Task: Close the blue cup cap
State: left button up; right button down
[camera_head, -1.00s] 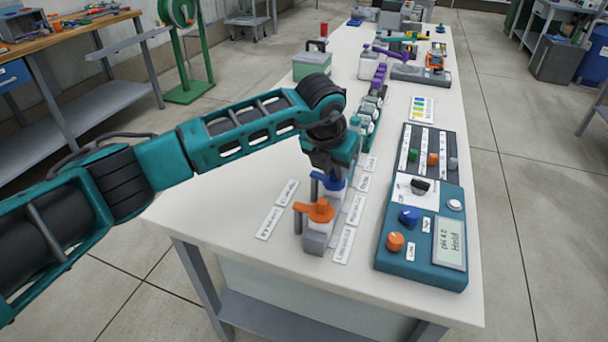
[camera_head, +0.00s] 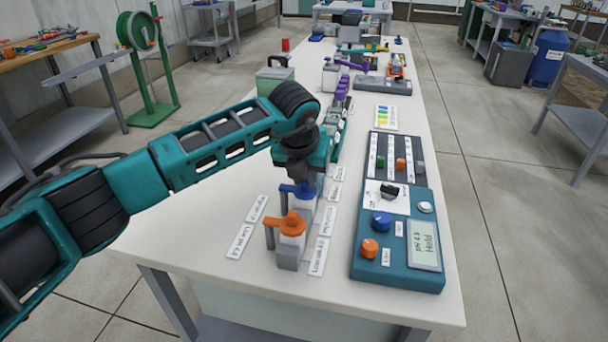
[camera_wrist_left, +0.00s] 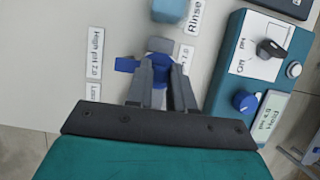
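The blue cup cap (camera_head: 297,188) sits on a small pale cup behind the orange-capped cup, partly hidden by my left gripper. My right gripper is in neither view.
The orange-capped cup (camera_head: 291,235) stands close in front. White label strips (camera_head: 240,241) lie on the bench on both sides. A teal meter box (camera_head: 398,255) with knobs is to the right. Several purple-topped vials (camera_head: 341,92) stand behind. Bare bench lies to the left.

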pick_arm(q)
jog(key=o, duration=0.4)
jog(key=v, duration=1.3)
jog(key=shift+f, duration=0.15)
